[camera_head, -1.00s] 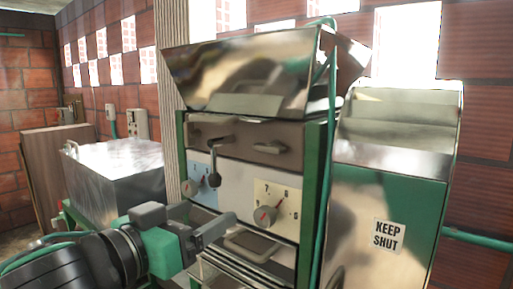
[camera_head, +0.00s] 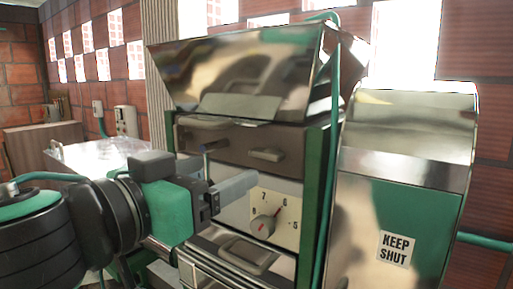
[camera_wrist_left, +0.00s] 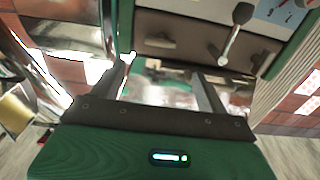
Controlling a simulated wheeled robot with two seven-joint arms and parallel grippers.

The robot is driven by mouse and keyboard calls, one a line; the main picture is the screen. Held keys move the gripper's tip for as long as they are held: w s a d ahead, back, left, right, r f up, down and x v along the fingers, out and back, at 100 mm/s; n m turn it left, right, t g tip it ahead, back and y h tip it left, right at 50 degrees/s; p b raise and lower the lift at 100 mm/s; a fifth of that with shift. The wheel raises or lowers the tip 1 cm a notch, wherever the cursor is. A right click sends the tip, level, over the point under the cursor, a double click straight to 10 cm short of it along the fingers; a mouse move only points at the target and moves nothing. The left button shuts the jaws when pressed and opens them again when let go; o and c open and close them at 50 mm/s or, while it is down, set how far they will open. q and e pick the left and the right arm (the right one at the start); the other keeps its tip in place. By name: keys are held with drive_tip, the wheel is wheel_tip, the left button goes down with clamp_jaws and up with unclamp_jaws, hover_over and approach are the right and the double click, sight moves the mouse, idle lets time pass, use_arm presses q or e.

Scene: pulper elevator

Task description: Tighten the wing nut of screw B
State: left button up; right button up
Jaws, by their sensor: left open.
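The machine's brown panel bears a dark wing-shaped piece (camera_head: 267,154) above a cream dial plate; it may be a wing nut. No letter B is legible on it. A similar piece to its left is partly hidden behind my left gripper (camera_head: 238,186). That gripper is in front of the panel, its fingers pointing right. In the left wrist view, the open gripper (camera_wrist_left: 162,70) has its two fingers spread with nothing between them. There the panel looks upside down, with a wing-shaped piece (camera_wrist_left: 154,46) beyond the fingertips and a ball-ended lever (camera_wrist_left: 241,14) to the right.
The red-pointer dial (camera_head: 264,226) sits on the cream plate. A metal hopper (camera_head: 235,75) tops the machine. A green post (camera_head: 314,190) and a cover marked KEEP SHUT (camera_head: 400,230) stand right. A metal box (camera_head: 95,155) is behind my left arm.

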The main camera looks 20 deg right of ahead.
sight(262, 153)
use_arm(q)
drive_tip(key=p+x, duration=0.3)
drive_tip(key=x, duration=0.6)
drive_tip(key=shift+w+d+r, duration=0.15)
drive_tip(key=shift+d, duration=0.05)
drive_tip(key=shift+w+d+p, duration=0.3)
drive_tip(key=shift+p, duration=0.05)
drive_tip(key=c, duration=1)
